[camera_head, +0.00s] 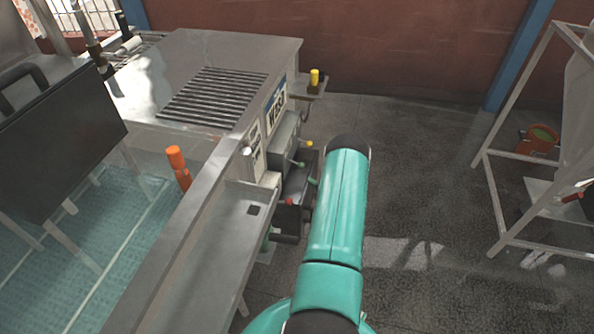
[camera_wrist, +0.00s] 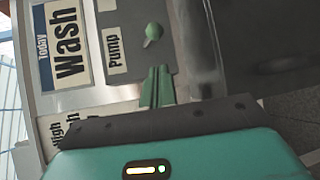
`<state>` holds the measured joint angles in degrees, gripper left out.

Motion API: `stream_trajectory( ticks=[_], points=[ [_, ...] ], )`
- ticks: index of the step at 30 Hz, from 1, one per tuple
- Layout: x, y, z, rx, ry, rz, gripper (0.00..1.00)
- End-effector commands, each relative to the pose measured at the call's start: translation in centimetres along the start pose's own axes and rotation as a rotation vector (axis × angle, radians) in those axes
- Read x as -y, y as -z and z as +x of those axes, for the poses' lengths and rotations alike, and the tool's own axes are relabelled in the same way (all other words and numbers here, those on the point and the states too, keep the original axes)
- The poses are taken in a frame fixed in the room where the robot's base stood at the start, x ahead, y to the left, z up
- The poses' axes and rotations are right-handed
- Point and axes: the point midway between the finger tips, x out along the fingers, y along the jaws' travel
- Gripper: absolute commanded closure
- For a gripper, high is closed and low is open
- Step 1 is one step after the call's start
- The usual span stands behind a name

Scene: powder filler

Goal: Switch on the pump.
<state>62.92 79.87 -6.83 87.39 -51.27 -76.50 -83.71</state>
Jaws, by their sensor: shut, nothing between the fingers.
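In the wrist view, a small green switch (camera_wrist: 153,32) sits on a grey panel beside a white label reading "Pump" (camera_wrist: 114,50). Its short lever slants down and to the left in the picture. My gripper (camera_wrist: 158,70) has green fingers pressed together, with nothing held. The fingertips are just below the switch in the picture and look apart from it; the exact depth gap is unclear.
A "Wash" sign (camera_wrist: 66,42) is left of the pump label. In the head view, the metal machine (camera_head: 240,48) has a slatted top. Red, green and yellow-tipped controls are on its side. A metal frame (camera_head: 500,190) stands right, with open floor (camera_head: 420,190) between.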

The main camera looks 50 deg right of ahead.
Motion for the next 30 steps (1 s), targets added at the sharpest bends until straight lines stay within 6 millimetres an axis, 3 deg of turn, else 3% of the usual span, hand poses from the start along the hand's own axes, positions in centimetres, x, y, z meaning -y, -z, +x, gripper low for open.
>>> stream_trajectory(
  ticks=[7, 21, 30],
  points=[
    [0.0, 0.0, 1.6, -0.001, -0.001, -0.001, 1.0],
    [-0.1, -0.1, 9.7, -0.001, -0.002, -0.001, 1.0],
    [-0.1, -0.1, 10.5, 0.0, 0.0, 0.0, 1.0]
  ],
)
